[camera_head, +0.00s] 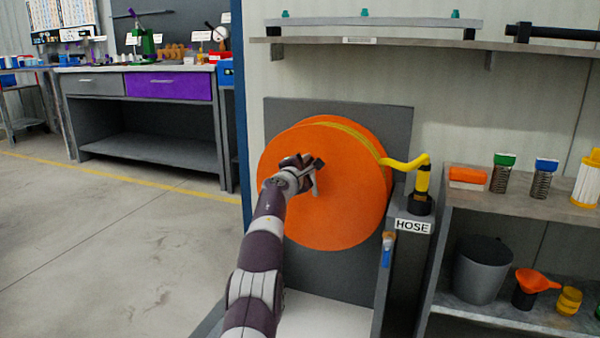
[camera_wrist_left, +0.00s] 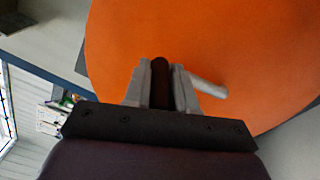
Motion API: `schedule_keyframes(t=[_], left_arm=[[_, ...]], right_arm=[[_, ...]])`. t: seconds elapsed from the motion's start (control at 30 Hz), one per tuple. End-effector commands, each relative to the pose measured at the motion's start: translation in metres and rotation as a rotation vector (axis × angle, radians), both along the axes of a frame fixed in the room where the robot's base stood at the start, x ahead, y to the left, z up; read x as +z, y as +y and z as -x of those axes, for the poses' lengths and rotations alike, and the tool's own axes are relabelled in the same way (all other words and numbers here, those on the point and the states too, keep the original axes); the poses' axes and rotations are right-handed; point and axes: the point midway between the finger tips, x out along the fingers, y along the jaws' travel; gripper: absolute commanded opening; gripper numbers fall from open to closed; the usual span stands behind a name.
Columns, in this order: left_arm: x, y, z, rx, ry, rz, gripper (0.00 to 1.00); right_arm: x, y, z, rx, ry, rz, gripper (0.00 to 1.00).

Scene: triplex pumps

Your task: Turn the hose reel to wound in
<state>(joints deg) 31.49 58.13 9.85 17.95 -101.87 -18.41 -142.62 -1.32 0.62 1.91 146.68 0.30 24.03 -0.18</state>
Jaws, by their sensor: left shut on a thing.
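The orange hose reel (camera_head: 345,205) is mounted on a grey back panel (camera_head: 290,107). A yellow hose (camera_head: 400,163) runs from its rim to a yellow and black fitting (camera_head: 421,190) on a post labelled HOSE. In the left wrist view the reel (camera_wrist_left: 230,50) fills most of the picture. There the left gripper (camera_wrist_left: 161,80) is shut on a dark handle (camera_wrist_left: 160,68) in front of the reel face. The handle is mostly hidden in the head view. My right gripper is in neither view.
A shelf (camera_head: 380,37) runs above the reel. At right, a rack holds springs, a grey bucket (camera_head: 481,270) and an orange funnel (camera_head: 537,280). A workbench (camera_head: 150,110) stands at back left. The floor at left is clear.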

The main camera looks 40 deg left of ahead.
Motion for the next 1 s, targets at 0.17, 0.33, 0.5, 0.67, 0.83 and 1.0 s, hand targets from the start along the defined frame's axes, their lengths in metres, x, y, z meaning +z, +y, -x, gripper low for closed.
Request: schedule_keyframes(t=[0.17, 0.33, 0.5, 0.67, 0.83, 1.0], left_arm=[[-0.003, -0.007, -0.002, 0.0, 0.022, -0.078, 0.0], [-0.003, -0.011, -0.003, 0.001, 0.034, -0.121, 0.0], [-0.003, -0.013, -0.004, 0.001, 0.039, -0.14, 0.0], [-0.003, -0.013, -0.004, 0.001, 0.04, -0.144, 0.0], [-0.004, -0.012, -0.004, 0.002, 0.041, -0.142, 0.0], [-0.003, -0.012, -0.004, 0.001, 0.04, -0.143, 0.51]], right_arm=[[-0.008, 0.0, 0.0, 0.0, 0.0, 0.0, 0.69], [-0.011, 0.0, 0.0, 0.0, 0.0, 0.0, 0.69], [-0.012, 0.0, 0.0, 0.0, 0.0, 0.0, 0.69], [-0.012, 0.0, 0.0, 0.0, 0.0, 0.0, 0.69], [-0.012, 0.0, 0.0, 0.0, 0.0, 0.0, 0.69], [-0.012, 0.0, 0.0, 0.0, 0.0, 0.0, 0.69]])
